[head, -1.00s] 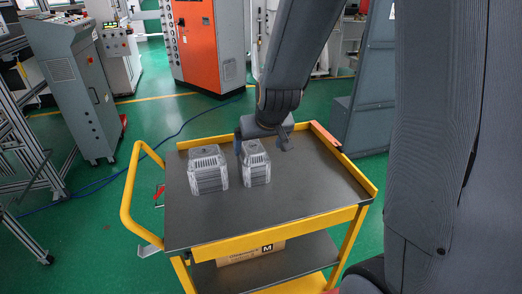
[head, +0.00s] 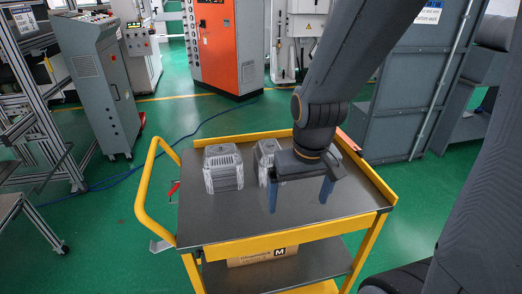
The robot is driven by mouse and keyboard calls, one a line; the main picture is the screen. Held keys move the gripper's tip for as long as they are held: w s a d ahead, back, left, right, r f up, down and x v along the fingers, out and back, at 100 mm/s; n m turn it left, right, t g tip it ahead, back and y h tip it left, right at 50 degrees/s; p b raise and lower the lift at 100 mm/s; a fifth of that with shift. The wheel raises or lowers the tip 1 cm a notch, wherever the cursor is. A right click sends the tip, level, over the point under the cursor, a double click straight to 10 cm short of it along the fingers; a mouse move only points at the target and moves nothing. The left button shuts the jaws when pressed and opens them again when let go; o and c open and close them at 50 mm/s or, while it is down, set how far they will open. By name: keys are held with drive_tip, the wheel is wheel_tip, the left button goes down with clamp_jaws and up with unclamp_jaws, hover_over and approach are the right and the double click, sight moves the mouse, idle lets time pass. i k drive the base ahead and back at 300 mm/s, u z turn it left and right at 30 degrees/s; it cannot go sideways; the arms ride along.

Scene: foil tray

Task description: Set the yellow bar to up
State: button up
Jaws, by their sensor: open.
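The yellow bar (head: 142,185) is a looped tube at the left end of the cart, in the head view. It bows outward to the left, and its far end rises above the cart's top. My gripper (head: 298,207) is open, with its two blue-grey fingers pointing down over the right half of the cart top (head: 235,225). Nothing shows between the fingers. The gripper is well to the right of the bar and apart from it. I cannot tell whether the fingertips touch the cart top.
A ribbed grey housing (head: 222,168) stands on the cart; a second one (head: 264,158) is partly hidden by my gripper. A boxed carton (head: 262,256) lies on the lower shelf. A grey cabinet (head: 105,95) stands behind left. Green floor (head: 100,225) left of the bar is clear.

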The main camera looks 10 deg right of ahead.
sight(261, 243)
drive_tip(key=u, duration=1.2)
drive_tip(key=k, duration=0.95)
drive_tip(key=z, duration=0.55)
